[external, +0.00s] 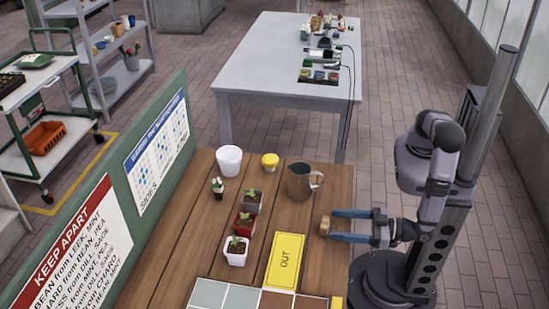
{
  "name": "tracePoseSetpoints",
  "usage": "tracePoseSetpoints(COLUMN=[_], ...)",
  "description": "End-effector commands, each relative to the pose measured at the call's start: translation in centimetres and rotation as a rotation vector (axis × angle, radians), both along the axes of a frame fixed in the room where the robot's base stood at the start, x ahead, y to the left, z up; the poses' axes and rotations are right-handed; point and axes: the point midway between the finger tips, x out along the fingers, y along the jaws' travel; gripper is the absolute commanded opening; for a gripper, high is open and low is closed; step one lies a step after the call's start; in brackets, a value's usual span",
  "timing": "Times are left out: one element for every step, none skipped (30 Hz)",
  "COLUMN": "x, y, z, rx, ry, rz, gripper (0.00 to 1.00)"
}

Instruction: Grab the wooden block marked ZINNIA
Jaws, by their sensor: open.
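A small tan block (324,227) is at the tips of my gripper's fingers, near the right edge of the wooden table. It looks wooden, but no lettering is readable on it, so I cannot tell whether it says ZINNIA. My gripper (333,225) reaches in from the right with its two blue fingers apart. The block is at or just beyond the fingertips. I cannot tell whether the fingers touch it.
On the wooden table (185,235) stand a metal jug (299,183), a white pot (229,161), a yellow tub (270,162) and several small potted plants (237,250). A yellow OUT card (286,260) lies beside a tiled board (240,297). Sign boards (90,243) edge the left side.

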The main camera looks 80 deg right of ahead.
Motion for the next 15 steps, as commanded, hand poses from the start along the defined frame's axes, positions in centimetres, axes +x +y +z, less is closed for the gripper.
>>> tracePoseSetpoints(x=[0.2,0.3,0.6,0.9,1.3,1.8,2.2,2.6,3.1,3.5,3.8,4.2,4.5,4.7,4.9], y=[0.0,0.0,-0.1,-0.1,-0.1,-0.1,-0.1,-0.1,-0.1,-0.1,0.0,0.0,0.0,0.0,0.0], z=[0.0,0.0,0.0,0.0,-0.1,-0.1,-0.1,-0.2,-0.3,-0.4,-0.4,-0.4,-0.4,-0.5,-0.5], rx=[0.000,0.000,-0.001,-0.001,-0.002,-0.002,-0.002,-0.001,-0.002,-0.002,-0.001,0.000,0.000,0.000,-0.001], ry=[0.000,0.000,0.000,0.000,0.001,0.001,0.001,0.001,0.001,0.001,0.001,0.001,0.001,0.001,0.001], rz=[-0.001,-0.002,-0.003,-0.003,-0.004,-0.004,-0.005,-0.005,-0.005,-0.005,-0.004,-0.004,-0.003,-0.002,-0.002], gripper=[0.64,0.64,0.64,0.64,0.64,0.64,0.64,0.64,0.64,0.64,0.64,0.64,0.64,0.64,0.64])
